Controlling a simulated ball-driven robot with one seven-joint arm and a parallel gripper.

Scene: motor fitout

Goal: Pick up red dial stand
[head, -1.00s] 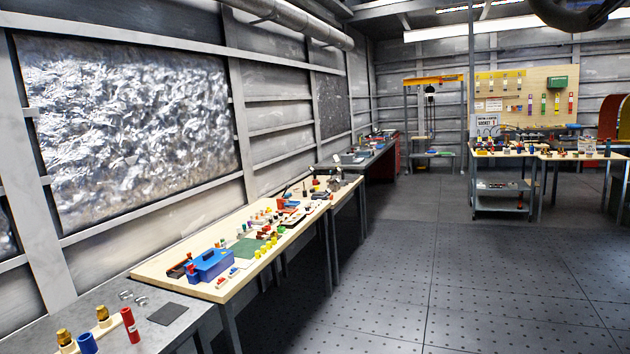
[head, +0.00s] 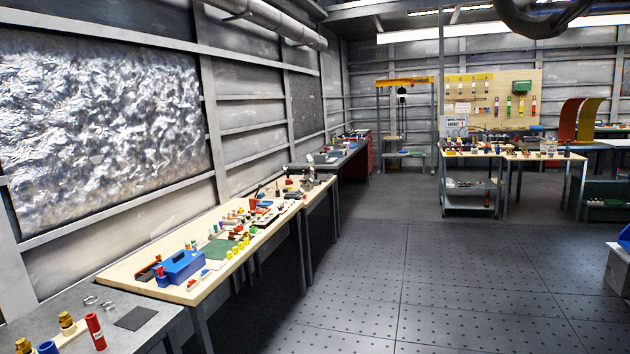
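I cannot single out a red dial stand at this distance. Small red items show on the long wooden workbench (head: 125,279) at the left, among many small parts, but they are too small to identify. A red cylinder (head: 95,331) stands on the grey bench at the lower left; it looks like a plain tube. My gripper is not visible in the head view, so its state does not show.
A blue toolbox (head: 180,266) and a green mat (head: 217,249) are on the wooden workbench. A grey trolley (head: 470,199) and a wooden table (head: 580,160) stand at the back right below a pegboard (head: 510,95). The perforated floor (head: 430,270) is clear.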

